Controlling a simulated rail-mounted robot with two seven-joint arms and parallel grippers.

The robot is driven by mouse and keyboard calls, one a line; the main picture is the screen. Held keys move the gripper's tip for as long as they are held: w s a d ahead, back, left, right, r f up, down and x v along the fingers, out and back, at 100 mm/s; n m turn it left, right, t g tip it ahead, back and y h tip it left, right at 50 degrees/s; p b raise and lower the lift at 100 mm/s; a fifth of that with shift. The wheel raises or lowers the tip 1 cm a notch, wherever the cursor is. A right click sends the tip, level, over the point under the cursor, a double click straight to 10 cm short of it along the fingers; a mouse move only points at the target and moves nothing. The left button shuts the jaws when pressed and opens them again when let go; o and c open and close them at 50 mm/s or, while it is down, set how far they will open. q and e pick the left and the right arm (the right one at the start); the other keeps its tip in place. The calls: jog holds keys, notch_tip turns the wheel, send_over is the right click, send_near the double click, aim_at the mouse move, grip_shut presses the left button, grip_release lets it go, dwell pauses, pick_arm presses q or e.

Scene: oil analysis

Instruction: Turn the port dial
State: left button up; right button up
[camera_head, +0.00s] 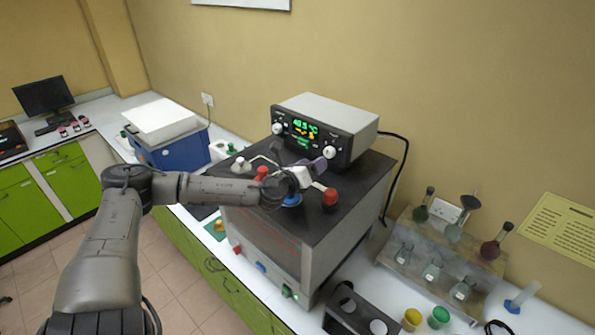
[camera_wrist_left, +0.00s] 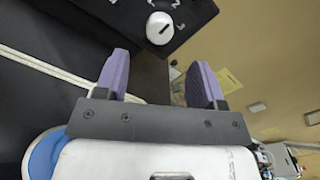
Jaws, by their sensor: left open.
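The grey control unit (camera_head: 335,114) has a black front with a lit green display and a white dial on each side. The left white dial (camera_head: 277,128) and the right white dial (camera_head: 329,152) both show in the head view; no readable label tells which is the port dial. My left gripper (camera_head: 301,160), with purple fingertips, is open and empty just in front of the panel, near the right dial. In the left wrist view, a white round dial (camera_wrist_left: 160,28) with a dark slot lies beyond the gap between the open fingers (camera_wrist_left: 160,68), apart from them.
The unit stands on a black-topped box (camera_head: 345,220) with a red knob (camera_head: 330,197) and a blue part (camera_head: 291,200) beneath my wrist. A rack of flasks (camera_head: 432,260) stands to the right. A blue box (camera_head: 172,151) stands to the left.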

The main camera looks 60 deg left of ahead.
pick_arm(q)
jog(key=p+v, duration=0.1)
jog(key=v, duration=0.5)
jog(key=shift+p, duration=0.3)
pick_arm(e)
notch_tip(320, 180, up, 2)
jog(key=shift+r, duration=0.1)
pick_arm(q)
jog(key=shift+s, duration=0.15)
jog(key=shift+d+r, duration=0.1)
